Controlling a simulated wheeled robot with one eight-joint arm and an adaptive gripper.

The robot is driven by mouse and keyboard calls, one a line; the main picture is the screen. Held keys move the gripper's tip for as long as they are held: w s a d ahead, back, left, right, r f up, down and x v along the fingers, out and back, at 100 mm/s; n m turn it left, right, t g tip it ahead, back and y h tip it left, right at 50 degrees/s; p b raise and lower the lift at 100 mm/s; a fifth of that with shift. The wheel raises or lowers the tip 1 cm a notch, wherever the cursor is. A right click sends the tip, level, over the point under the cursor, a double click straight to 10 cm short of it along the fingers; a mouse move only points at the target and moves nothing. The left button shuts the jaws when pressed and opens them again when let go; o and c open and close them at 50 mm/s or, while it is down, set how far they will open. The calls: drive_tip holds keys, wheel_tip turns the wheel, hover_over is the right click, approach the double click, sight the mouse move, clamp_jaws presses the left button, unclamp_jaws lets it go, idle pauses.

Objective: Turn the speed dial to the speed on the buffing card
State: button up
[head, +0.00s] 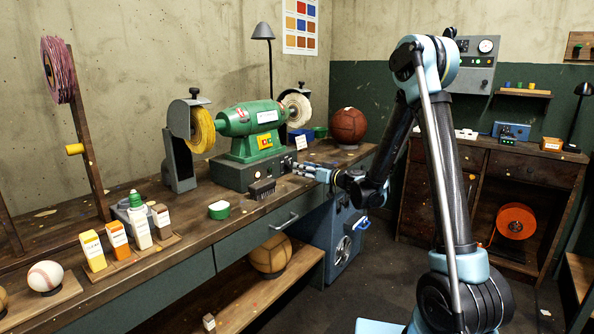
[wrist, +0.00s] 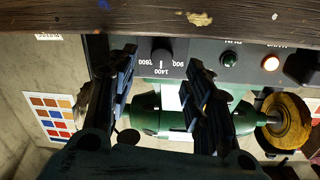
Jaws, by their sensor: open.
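The speed dial (wrist: 162,48) is a dark round knob on the grey front panel of the green buffing machine (head: 250,122). Figures including 1400 and 900 show around it, upside down in the wrist view. I cannot read its pointer surely. My gripper (head: 296,168) is open in front of the panel; in the wrist view its fingers (wrist: 163,62) stand on either side of the dial, with no clear contact. In the head view the dial cannot be made out.
A green lamp (wrist: 229,59) and a red-orange lamp (wrist: 270,63) sit beside the dial.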

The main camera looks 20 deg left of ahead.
drive_tip(key=v, duration=0.6)
drive_tip(key=shift+d, duration=0.15)
drive_tip(key=shift+s+d, duration=0.1)
drive_tip(key=shift+s, duration=0.05)
